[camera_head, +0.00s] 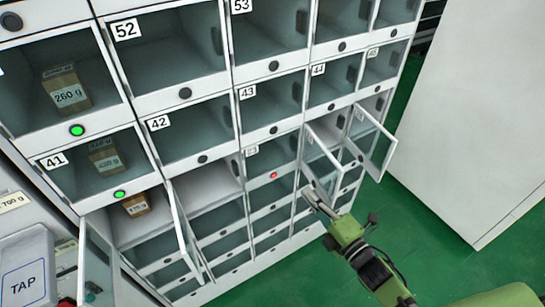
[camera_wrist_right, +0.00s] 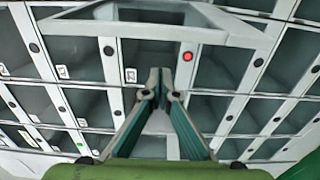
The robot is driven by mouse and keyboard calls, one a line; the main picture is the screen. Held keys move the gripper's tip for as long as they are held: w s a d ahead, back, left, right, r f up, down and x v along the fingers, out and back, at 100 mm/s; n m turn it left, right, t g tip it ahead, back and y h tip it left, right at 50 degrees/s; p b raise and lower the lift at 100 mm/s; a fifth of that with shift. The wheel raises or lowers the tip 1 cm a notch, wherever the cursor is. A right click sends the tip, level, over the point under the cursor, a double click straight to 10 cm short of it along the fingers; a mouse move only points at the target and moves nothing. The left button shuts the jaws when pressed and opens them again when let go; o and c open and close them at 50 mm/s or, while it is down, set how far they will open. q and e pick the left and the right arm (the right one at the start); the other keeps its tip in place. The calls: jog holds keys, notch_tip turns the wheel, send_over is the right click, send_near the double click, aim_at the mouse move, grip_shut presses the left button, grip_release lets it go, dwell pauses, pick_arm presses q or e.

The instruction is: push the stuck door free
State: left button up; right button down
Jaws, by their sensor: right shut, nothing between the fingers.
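A compartment door (camera_head: 268,155) in the locker wall has a red light (camera_head: 273,175) below it and looks closed; whether it is slightly ajar I cannot tell. The red light also shows in the right wrist view (camera_wrist_right: 187,56). My right gripper (camera_head: 308,192) is shut and empty, just right of and below the red light, close to the lower edge of an open glass door (camera_head: 323,160). In the right wrist view its fingers (camera_wrist_right: 165,88) point at the locker front, below an open door frame (camera_wrist_right: 230,38). Contact cannot be made out. My left gripper is not in view.
Another open door (camera_head: 375,140) sticks out farther right. Two more stand open at lower left (camera_head: 182,228) (camera_head: 97,265). Boxes (camera_head: 67,90) sit in left compartments with green lights. A TAP terminal (camera_head: 28,275) is at bottom left. A white cabinet (camera_head: 475,120) stands right, beyond green floor.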

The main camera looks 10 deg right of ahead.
jog(key=p+v, duration=0.2)
jog(key=v, duration=1.2)
jog(key=shift+s, duration=0.15)
jog(key=shift+r, duration=0.1)
dwell(0.7)
